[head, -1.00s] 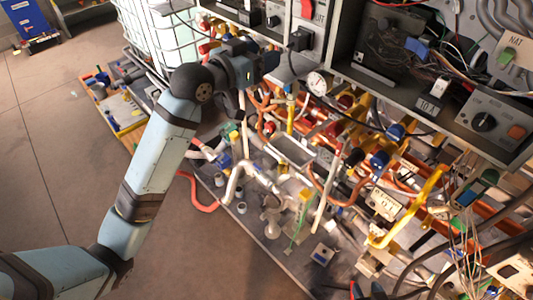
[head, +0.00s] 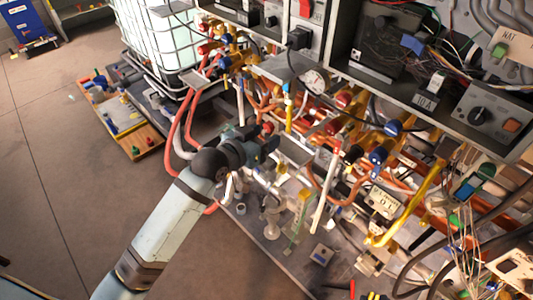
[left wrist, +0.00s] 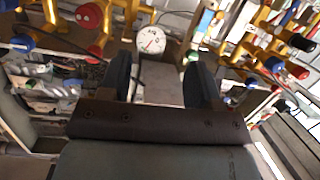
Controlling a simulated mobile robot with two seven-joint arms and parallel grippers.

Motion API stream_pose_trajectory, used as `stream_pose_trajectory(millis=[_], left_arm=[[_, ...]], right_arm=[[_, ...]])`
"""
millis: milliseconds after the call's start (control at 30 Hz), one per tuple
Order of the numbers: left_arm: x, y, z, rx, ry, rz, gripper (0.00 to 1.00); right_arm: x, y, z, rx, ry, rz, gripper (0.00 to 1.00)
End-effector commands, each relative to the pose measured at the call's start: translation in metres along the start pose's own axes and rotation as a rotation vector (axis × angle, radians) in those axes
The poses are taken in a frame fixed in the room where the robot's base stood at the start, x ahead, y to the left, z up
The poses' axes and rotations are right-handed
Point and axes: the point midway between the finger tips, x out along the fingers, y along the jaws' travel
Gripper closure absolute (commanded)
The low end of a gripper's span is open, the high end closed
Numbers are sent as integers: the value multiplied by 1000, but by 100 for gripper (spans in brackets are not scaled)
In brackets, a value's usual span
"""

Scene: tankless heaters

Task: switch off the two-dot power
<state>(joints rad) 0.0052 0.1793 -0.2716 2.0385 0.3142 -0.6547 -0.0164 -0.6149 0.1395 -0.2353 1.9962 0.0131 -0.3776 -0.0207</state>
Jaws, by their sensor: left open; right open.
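A heater unit's control panel at the upper right carries a black knob (head: 479,115) and an orange button (head: 512,125). A red switch (head: 311,9) sits on another panel at the top. I cannot make out a two-dot mark on any of them. My left gripper (head: 264,142) is over the pipework below the units, apart from these controls and partly hidden by its wrist. My right gripper is not in view.
A round pressure gauge (head: 314,81) hangs below the units and shows in the left wrist view (left wrist: 151,39). Yellow, red and orange pipes and blue valves crowd the area. A white caged tank (head: 152,40) stands at the back left.

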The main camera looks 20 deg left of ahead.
Motion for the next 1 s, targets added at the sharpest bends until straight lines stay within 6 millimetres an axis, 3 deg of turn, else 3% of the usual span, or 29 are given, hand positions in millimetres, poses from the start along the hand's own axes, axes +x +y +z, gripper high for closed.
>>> stream_pose_trajectory(millis=[100, 300, 967, 1000], left_arm=[[-5, 0, 19, -5, -17, -12, 43], [-10, 0, 35, -6, -33, -24, 43], [-10, 0, 38, -6, -35, -26, 43], [-13, 0, 47, -8, -45, -30, 43]], right_arm=[[0, 0, 0, 0, 0, 0, 57], [1, 0, 1, 0, 0, 0, 57], [2, 1, 2, -4, 1, 3, 57], [2, 4, 3, -3, 4, 12, 57]])
